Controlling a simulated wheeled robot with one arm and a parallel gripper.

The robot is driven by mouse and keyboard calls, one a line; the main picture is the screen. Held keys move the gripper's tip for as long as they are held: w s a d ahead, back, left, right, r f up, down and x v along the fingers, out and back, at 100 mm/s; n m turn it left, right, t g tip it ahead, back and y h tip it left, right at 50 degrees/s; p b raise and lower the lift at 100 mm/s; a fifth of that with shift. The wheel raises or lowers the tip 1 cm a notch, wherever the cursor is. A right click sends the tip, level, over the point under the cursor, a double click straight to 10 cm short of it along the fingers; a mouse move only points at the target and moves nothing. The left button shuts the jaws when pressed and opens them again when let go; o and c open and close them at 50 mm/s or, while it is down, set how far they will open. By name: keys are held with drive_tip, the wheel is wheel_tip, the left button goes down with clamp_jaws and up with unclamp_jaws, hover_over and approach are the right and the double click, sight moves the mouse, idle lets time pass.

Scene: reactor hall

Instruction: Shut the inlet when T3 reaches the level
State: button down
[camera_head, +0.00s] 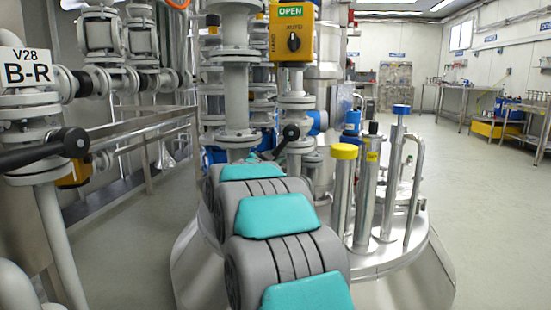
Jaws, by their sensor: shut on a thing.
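My arm reaches forward from the bottom centre toward the pipework, and its links hide what lies behind them. My gripper's fingers cannot be made out. Beyond the arm stands a white flanged pipe (236,95). A black lever with a round knob (290,132) slants up just behind the arm. A yellow actuator box (292,32) shows a green OPEN sign (290,11) and a black rotary knob (294,42). No label reading T3 and no level reading can be seen. Which valve is the inlet cannot be told.
A steel vessel top (385,262) with upright tubes, one yellow-capped (344,152), stands close right of my arm. At left are a valve tagged V28 B-R (26,67), its black lever (40,152) and a steel railing (140,127). Open floor (470,215) lies right.

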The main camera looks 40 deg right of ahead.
drive_tip(key=shift+w+a+r, duration=0.1)
idle(0.3)
drive_tip(key=w+a+r+m+y+p, duration=0.2)
drive_tip(key=w+r+m+p, duration=0.1)
drive_tip(key=r+m+p, duration=0.5)
drive_tip(key=shift+w+a+m+y+p, duration=0.15)
drive_tip(key=shift+a+m+y+p, duration=0.25)
drive_tip(key=shift+m+p, duration=0.3)
idle(0.3)
drive_tip(key=c, duration=0.7)
unclamp_jaws()
drive_tip(key=shift+f, duration=0.15)
